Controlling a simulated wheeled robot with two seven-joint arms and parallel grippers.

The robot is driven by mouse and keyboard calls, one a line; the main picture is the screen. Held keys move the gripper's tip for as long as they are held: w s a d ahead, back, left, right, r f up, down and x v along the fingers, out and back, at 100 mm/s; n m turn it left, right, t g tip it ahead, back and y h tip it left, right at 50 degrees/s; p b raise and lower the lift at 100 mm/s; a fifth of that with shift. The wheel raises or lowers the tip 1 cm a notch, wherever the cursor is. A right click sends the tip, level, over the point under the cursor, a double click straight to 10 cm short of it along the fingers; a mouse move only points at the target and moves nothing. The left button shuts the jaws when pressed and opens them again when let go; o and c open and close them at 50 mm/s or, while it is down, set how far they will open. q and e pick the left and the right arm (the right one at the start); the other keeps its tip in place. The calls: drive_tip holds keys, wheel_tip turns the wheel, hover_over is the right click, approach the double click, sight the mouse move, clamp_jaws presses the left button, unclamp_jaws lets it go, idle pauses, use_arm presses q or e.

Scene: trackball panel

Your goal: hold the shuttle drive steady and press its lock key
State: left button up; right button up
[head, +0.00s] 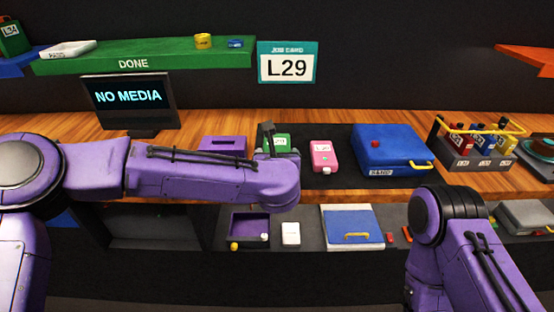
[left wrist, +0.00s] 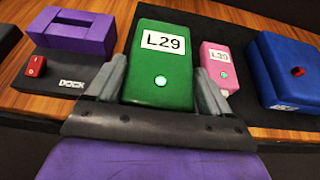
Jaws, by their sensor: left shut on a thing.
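The green drive (left wrist: 165,58) carries a white L29 label and a round pale-lit teal key (left wrist: 160,82) on its top face. In the head view the green drive (head: 280,143) is partly hidden by my left arm. My left gripper (left wrist: 163,85) is shut on the green drive, one finger on each side, and the key between them is uncovered. My left gripper also shows at the arm's end in the head view (head: 267,140). My right arm shows at the lower right, but its gripper is out of view.
A pink drive (head: 324,154) stands just right of the green one, then a blue box (head: 390,148). A purple dock (left wrist: 74,35) with a red switch (left wrist: 36,65) is on the left. A NO MEDIA screen (head: 128,98) and an L29 job card (head: 287,66) are behind.

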use_arm(q)
drive_tip(key=w+f+b, duration=0.2)
drive_tip(key=w+f, duration=0.1)
drive_tip(key=w, duration=0.1)
drive_tip(key=w+f+b, duration=0.3)
drive_tip(key=w+f, duration=0.1)
drive_tip(key=shift+f, duration=0.1)
drive_tip(key=shift+w+f+b, duration=0.65)
drive_tip(key=shift+w+b, duration=0.05)
drive_tip(key=shift+w, duration=0.15)
drive_tip(key=shift+f+b, duration=0.25)
drive_tip(key=shift+b, duration=0.05)
drive_tip(key=o, duration=0.9)
drive_tip(key=shift+s, duration=0.15)
